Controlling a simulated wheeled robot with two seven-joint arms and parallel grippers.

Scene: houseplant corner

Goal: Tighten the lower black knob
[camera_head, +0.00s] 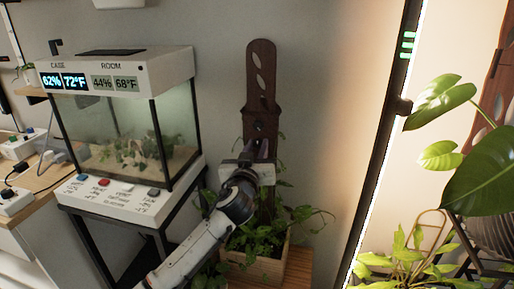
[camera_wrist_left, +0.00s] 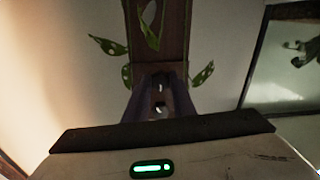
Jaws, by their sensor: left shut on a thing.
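A tall dark-brown wooden plant support (camera_head: 261,75) stands upright in a wooden planter (camera_head: 268,268) in the head view. A small dark knob (camera_head: 258,125) shows on it just above my left gripper (camera_head: 257,149). The gripper reaches up to the support, and its fingers hide the lower black knob there. In the left wrist view, the dark fingers of my left gripper (camera_wrist_left: 160,86) stand on either side of the lower black knob (camera_wrist_left: 160,81), shut on it. A second small round part (camera_wrist_left: 159,107) shows between the fingers, too dark to make out fully.
Leafy vines (camera_head: 247,237) grow around the planter. A glass terrarium (camera_head: 130,130) with a display and a front control panel (camera_head: 118,200) stands left. A dark upright post with a bright edge (camera_head: 381,150) and large-leaved plants (camera_head: 480,170) are right. Bare wall lies behind the support.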

